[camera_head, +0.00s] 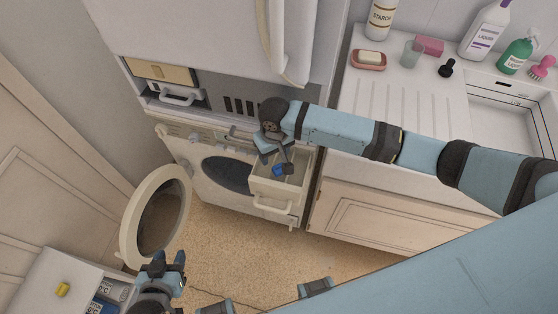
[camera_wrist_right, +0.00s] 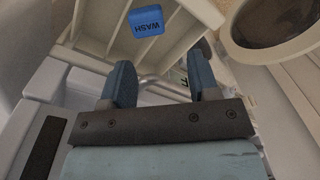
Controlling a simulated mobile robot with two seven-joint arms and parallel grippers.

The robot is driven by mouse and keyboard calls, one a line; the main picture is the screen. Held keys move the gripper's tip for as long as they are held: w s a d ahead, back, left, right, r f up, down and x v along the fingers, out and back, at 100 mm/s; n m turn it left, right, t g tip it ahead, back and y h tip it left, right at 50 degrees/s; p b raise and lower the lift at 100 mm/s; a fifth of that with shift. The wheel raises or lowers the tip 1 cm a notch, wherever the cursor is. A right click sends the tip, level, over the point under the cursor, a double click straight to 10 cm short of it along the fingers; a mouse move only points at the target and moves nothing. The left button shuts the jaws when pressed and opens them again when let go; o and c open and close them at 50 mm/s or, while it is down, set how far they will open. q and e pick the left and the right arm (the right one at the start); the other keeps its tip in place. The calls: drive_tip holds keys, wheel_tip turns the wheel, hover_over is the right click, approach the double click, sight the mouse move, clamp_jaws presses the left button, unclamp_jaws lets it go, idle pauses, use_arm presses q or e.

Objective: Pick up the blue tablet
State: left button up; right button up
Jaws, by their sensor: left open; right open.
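The blue tablet (camera_head: 278,170), marked WASH, lies in the open dispenser drawer (camera_head: 291,190) of the washing machine. It shows clearly in the right wrist view (camera_wrist_right: 146,22), beyond the fingertips. My right gripper (camera_wrist_right: 161,72) is open and empty, with its fingers pointing toward the drawer and apart from the tablet. In the head view my right gripper (camera_head: 277,157) is over the drawer's back part and close beside the tablet. My left gripper (camera_head: 169,266) is open and empty, low at the bottom left, away from the tablet.
The washing machine's round door (camera_head: 157,217) stands open at left. The counter (camera_head: 400,88) at right holds bottles, soap (camera_head: 369,59) and a glass (camera_head: 412,53). The floor in the middle is clear.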

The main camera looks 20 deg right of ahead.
sight(277, 165)
drive_tip(key=f, duration=0.3)
drive_tip(key=d+f+p, duration=0.1)
drive_tip(key=f, duration=0.2)
drive_tip(key=shift+f, duration=0.45)
drive_tip(key=c, duration=0.7)
drive_tip(key=shift+c, duration=0.2)
